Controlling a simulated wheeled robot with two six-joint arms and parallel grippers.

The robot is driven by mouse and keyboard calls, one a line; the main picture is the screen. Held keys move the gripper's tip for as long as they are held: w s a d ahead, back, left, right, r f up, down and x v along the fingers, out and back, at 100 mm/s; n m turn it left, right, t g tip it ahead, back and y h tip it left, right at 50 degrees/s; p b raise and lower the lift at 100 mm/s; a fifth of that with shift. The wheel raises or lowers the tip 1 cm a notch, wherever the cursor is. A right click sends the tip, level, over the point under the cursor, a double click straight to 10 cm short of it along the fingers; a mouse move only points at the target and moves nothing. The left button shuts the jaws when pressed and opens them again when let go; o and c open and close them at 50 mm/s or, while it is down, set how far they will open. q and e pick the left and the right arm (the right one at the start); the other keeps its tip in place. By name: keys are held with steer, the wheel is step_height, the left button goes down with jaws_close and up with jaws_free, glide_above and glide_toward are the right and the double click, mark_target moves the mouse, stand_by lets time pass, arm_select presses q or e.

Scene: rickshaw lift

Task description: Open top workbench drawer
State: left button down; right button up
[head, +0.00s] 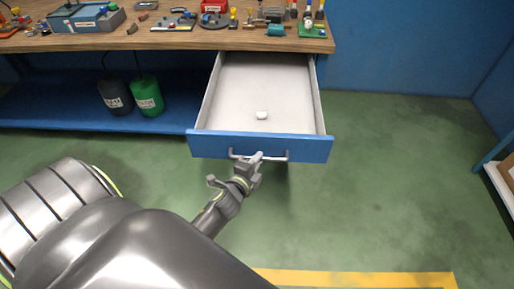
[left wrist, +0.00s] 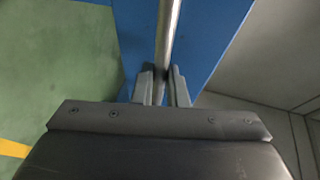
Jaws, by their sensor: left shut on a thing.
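The top workbench drawer (head: 224,147) has a blue front and a pale inside, and it stands pulled far out from under the wooden top. A small white item (head: 262,115) lies on its floor. The metal bar handle (head: 275,157) runs across the drawer front. My left gripper (head: 256,162) is shut on this handle. In the left wrist view, the two fingers (left wrist: 163,88) sit on either side of the handle bar (left wrist: 167,35), with the blue drawer front (left wrist: 205,45) behind. My right gripper is not in view.
The wooden workbench top (head: 170,40) carries several tools and a grey-blue box (head: 85,18). A black jug (head: 115,95) and a green jug (head: 147,95) stand on the blue lower shelf (head: 60,108). Green floor (head: 400,180) is clear to the right. A shelf edge (head: 497,180) stands far right.

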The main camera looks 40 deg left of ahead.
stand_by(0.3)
arm_select(q)
steer(key=c, duration=1.5)
jaws_free()
steer(key=shift+o, duration=0.2)
steer(key=shift+s, duration=0.1)
steer(key=p+v, duration=0.1)
steer(key=v, duration=1.6)
steer(key=shift+s, duration=0.15)
steer(key=shift+f, duration=0.1)
